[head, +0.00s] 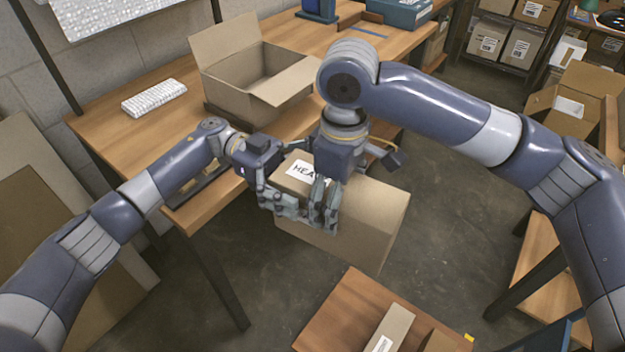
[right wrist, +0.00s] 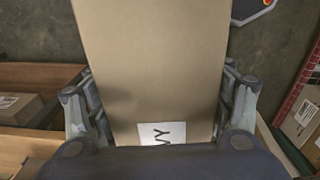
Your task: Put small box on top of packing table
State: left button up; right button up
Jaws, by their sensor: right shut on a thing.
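A closed cardboard box (head: 365,215) with a white "HEAVY" label is held in the air in front of the packing table (head: 110,115), above the floor. My right gripper (head: 325,205) is shut on this box from above; in the right wrist view the box (right wrist: 150,60) lies between its two fingers. My left gripper (head: 280,202) is at the box's near left side, beside the right fingers. Whether it touches the box, and how far its fingers are apart, cannot be made out. The arms hide part of the box and the table's edge.
An open, empty-looking carton (head: 250,85) and a white keyboard (head: 154,97) are on the packing table. A lower wooden surface (head: 340,310) with cartons is in front. Shelves with boxes (head: 490,38) stand at the back right.

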pick_arm(q)
jog(key=c, duration=1.8)
pick_arm(e)
jog(key=shift+r, duration=0.15)
pick_arm(q)
jog(key=shift+r, duration=0.3)
jog(key=shift+c, duration=0.3)
pick_arm(e)
jog(key=o, duration=2)
jog(key=shift+a, duration=0.1)
jog(key=shift+c, duration=0.2)
jog(key=shift+o, duration=1)
